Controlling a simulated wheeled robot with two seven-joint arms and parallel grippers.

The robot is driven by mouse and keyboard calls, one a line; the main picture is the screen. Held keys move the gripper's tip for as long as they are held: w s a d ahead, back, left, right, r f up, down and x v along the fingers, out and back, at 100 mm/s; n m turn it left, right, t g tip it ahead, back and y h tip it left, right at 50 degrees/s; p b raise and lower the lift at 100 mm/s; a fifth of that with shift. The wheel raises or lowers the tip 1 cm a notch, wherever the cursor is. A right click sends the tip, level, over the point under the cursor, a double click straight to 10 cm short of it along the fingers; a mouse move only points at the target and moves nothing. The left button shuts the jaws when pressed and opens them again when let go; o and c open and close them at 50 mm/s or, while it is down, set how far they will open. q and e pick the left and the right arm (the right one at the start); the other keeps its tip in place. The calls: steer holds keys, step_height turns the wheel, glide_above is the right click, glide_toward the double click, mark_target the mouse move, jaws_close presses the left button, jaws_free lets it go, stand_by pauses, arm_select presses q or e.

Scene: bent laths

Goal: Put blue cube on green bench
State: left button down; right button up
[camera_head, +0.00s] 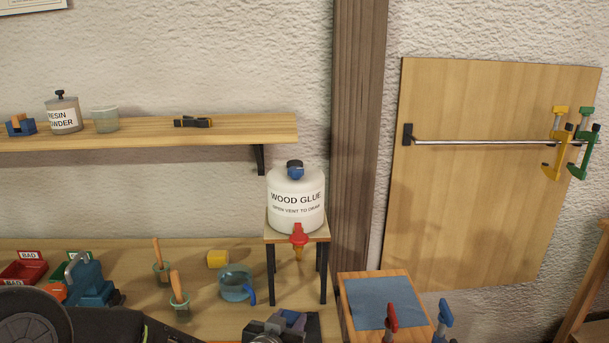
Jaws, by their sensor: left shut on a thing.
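My left arm comes in along the bottom left edge. My left gripper (284,326) is at the bottom centre, cut off by the frame edge, in front of the glue stand. It is shut on a small bluish thing, mostly hidden by the jaws; I cannot tell if it is the blue cube. No other clear blue cube shows, and I can make out no green bench. A wooden stand (354,335) with a blue pad (380,302) on top is to the right of the gripper. My right gripper is not in view.
The wood glue bottle (296,199) stands on a small stand. A blue mug (236,285), yellow piece (217,258), brush pots and a teal tool (88,282) are on the workbench (205,310). Red (390,316) and blue (442,318) clamps are at the padded stand's right. A shelf (226,131) hangs above.

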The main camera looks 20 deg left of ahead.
arm_select(q)
steer(key=shift+w+a+f, duration=0.1)
steer(key=shift+a, duration=0.2)
steer(key=w+a+n+y+b, duration=0.1)
steer(key=a+n+y+b, duration=0.2)
steer(key=a, duration=1.9)
steer(key=f+y+b, duration=0.1)
steer(key=b, duration=0.4)
steer(key=shift+w+a+n+g, duration=0.15)
steer(key=shift+a+n+g, duration=0.15)
steer(key=shift+n+g, duration=0.1)
steer(key=shift+f, duration=2.9)
